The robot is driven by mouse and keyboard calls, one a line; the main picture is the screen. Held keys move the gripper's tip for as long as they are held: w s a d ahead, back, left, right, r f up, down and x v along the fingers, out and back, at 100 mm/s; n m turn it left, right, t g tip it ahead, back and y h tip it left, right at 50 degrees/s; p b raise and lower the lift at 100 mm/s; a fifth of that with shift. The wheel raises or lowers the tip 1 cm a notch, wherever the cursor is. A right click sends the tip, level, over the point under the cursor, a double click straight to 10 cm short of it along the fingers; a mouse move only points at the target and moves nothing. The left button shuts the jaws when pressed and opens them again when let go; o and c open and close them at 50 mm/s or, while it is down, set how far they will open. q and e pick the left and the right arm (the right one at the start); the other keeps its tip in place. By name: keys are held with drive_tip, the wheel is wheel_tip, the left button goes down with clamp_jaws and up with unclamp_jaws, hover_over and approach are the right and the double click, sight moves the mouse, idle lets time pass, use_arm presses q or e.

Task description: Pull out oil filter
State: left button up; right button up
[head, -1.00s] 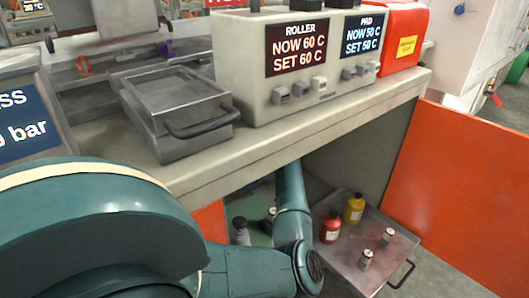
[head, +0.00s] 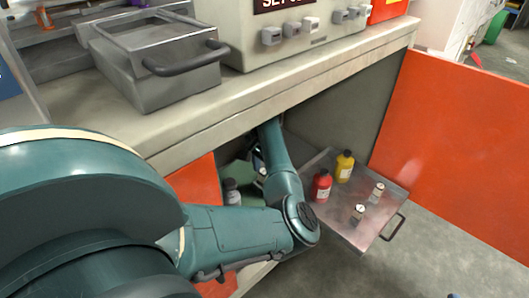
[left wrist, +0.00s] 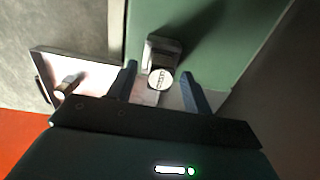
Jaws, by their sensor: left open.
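My left arm reaches down under the counter into the open cabinet in the head view. Its gripper is mostly hidden there behind my forearm. In the left wrist view my left gripper (left wrist: 159,74) is open, with one dark finger on each side of a round white-topped item (left wrist: 160,80) with dark lettering, possibly the oil filter. I cannot tell whether the fingers touch it. A dark grey block-like thing (left wrist: 164,50) is just beyond it on the green surface (left wrist: 215,35). My right gripper is in neither view.
A pulled-out metal tray (head: 340,232) holds a red bottle (head: 321,187), a yellow bottle (head: 344,167) and two small cans (head: 358,213). A grey bottle (head: 231,192) stands inside the cabinet. An orange door (head: 460,150) stands open at right; the counter edge (head: 290,100) is overhead.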

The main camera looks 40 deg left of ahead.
use_arm(q)
clamp_jaws()
idle(0.6)
drive_tip(key=shift+r, duration=0.45)
idle(0.3)
drive_tip(key=shift+r+p, duration=0.1)
drive_tip(key=shift+p, duration=0.25)
drive_tip(key=shift+r+p, duration=1.5)
drive_tip(key=shift+r, duration=0.8)
